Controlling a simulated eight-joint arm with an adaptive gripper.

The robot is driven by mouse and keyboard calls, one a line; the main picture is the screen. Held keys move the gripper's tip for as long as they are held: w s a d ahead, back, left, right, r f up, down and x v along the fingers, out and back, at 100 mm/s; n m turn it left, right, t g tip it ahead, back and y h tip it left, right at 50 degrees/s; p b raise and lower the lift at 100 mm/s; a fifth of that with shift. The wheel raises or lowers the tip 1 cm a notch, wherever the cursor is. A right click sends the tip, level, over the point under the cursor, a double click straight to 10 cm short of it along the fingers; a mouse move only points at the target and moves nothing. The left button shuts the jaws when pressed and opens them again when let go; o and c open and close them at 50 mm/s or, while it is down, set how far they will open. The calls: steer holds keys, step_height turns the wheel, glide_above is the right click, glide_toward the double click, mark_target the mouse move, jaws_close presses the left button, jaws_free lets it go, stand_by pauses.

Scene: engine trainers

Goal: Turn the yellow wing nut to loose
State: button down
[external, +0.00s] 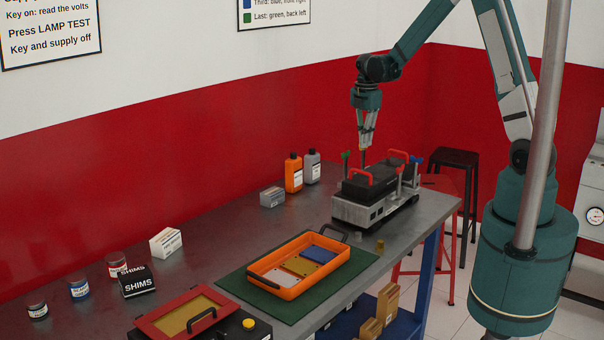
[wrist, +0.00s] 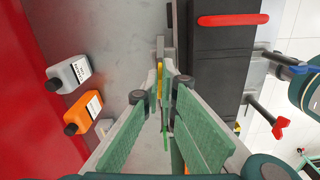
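The yellow wing nut (wrist: 160,47) shows edge-on in the wrist view, beside the left long side of the dark block. In the external view it is small and sits under my fingertips (external: 364,151). My gripper (wrist: 161,75) points down with its narrowed fingertips close to the nut, one on either side. Whether they touch or press on it I cannot tell. The black-topped engine trainer (external: 374,190) stands on the bench. It also carries a green wing nut (external: 345,155), a blue one (wrist: 300,69) and a red one (wrist: 279,126).
An orange bottle (external: 293,173) and a grey bottle (external: 312,166) stand near the wall. An orange tray (external: 291,292) lies on a green mat in front. The bench between is mostly clear.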

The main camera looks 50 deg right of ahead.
stand_by(0.3)
steer(key=c, duration=2.7)
jaws_free()
steer(key=shift+r, duration=0.2)
steer(key=shift+r, duration=5.85)
